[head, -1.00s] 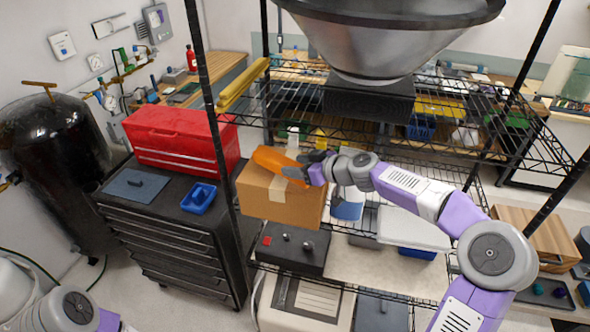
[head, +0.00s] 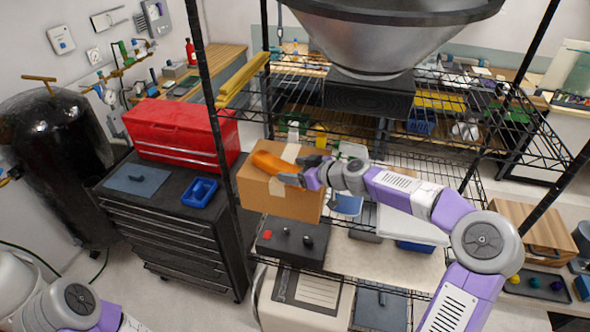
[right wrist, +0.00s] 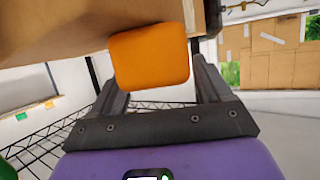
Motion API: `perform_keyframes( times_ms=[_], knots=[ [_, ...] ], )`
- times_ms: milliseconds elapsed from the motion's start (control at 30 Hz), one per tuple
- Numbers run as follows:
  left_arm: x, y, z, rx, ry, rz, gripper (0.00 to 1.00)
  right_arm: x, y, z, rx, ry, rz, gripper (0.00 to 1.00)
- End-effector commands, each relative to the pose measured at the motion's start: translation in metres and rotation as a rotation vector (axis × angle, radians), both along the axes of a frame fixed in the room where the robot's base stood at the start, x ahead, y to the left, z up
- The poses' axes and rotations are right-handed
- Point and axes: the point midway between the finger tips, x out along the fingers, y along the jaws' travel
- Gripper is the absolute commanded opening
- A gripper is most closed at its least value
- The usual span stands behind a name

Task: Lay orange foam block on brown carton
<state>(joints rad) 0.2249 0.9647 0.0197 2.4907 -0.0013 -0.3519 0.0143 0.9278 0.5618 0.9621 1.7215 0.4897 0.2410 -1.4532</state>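The orange foam block (head: 270,161) rests on the left part of the top of the brown carton (head: 265,195). My right gripper (head: 296,171) is at the block's right end, with its fingers spread apart. In the right wrist view, the orange block (right wrist: 150,56) shows between and beyond the fingertips of my right gripper (right wrist: 160,85), with a narrow gap by the right finger. The carton (right wrist: 60,25) fills the upper left there. My left arm enters at the bottom left of the head view; its gripper is out of view.
The carton stands on a black wire shelf beside an upright post (head: 222,150). A dark control box (head: 293,245) is in front of it. A red toolbox (head: 170,135) and blue tray (head: 199,193) sit on the cabinet to the left. A large metal funnel (head: 390,38) hangs above.

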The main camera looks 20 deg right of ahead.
Motion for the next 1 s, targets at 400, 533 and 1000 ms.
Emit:
perform_keyframes(
  times_ms=[400,533,1000],
  knots=[
    [0.0,0.0,0.006,0.0,0.0,0.0,0.0,0.0,0.0,0.004,0.0,0.0,0.0,0.82],
    [0.0,0.0,-0.002,0.0,-0.001,0.0,0.0,-0.011,-0.01,0.007,-0.001,-0.002,-0.005,0.82],
    [0.0,0.0,-0.021,0.0,0.0,0.0,0.0,-0.062,-0.044,0.031,-0.002,0.0,-0.006,0.82]
  ],
)
